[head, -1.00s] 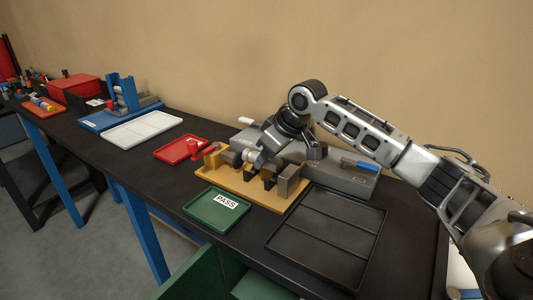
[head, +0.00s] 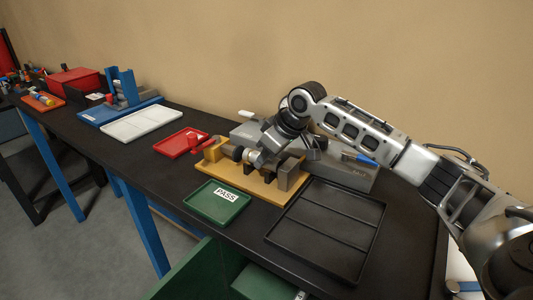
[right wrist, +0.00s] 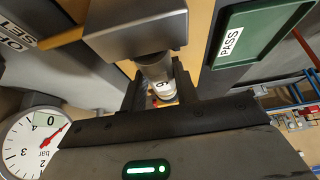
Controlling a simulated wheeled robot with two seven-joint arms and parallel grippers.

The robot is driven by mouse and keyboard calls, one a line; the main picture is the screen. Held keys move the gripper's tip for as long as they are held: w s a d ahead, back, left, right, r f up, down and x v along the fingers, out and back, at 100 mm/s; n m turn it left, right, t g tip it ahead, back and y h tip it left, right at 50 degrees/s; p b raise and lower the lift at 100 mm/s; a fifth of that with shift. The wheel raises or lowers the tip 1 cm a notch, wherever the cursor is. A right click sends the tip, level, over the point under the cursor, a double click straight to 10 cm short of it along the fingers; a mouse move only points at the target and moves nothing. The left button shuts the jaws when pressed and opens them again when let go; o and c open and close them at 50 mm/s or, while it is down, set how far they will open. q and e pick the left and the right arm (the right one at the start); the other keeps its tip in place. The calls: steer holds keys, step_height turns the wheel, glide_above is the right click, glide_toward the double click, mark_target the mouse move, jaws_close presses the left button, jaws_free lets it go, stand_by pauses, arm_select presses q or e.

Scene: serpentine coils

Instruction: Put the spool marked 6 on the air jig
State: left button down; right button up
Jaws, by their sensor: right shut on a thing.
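The air jig (head: 262,192) is a yellow base with a yellow block at its left end and grey blocks. My right gripper (head: 260,168) is low over it, among the blocks. In the right wrist view the gripper (right wrist: 160,98) is shut on a pale grey spool (right wrist: 158,72), whose end bears a mark that looks like 6. The spool lies close to a grey block (right wrist: 135,28) of the jig. I cannot tell whether it is seated there, as the wrist and fingers hide much in the head view. My left gripper is not in view.
A green PASS tray (head: 217,203) lies in front of the jig, an empty black divided tray (head: 327,232) to its right, a red tray (head: 180,143) to its left. A grey unit stands behind. A pressure gauge (right wrist: 32,140) shows in the wrist view.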

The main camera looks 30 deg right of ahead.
steer(key=shift+f, duration=0.35)
steer(key=o, duration=1.1)
steer(key=b+v, duration=0.1)
steer(key=v, duration=1.5)
steer(key=shift+d, duration=0.1)
steer(key=shift+w, duration=0.1)
